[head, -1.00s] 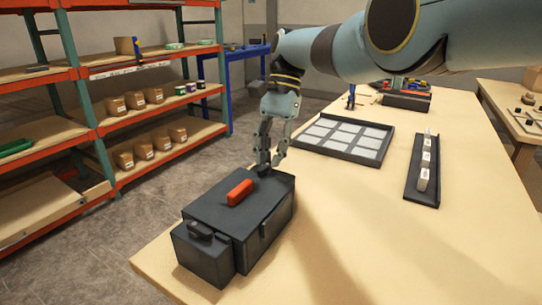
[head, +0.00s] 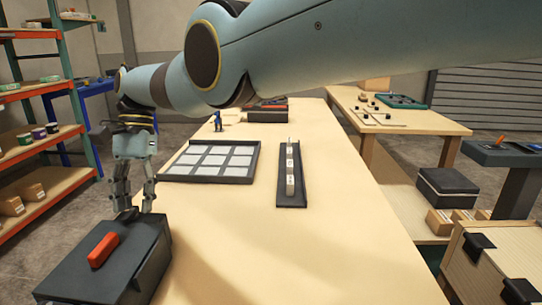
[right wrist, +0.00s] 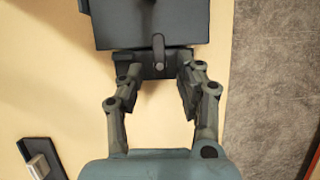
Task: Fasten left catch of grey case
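The grey case (head: 140,258), a dark box with a red handle (head: 103,249) on its lid, sits at the table's left edge, partly cut off by the lower frame edge in the head view. My right gripper (head: 134,208) points down at the case's far end. In the right wrist view the case (right wrist: 110,25) is at the top, and a small upright catch lever (right wrist: 158,50) stands on its end block. The right gripper (right wrist: 158,88) is open, its fingers on either side of the lever's line, with no visible grip. My left gripper is not in view.
A tray of pale squares (head: 180,179) and a narrow dark rack (head: 291,204) lie farther back on the table (head: 340,230). Shelves stand at left. Other tables and boxes are at right.

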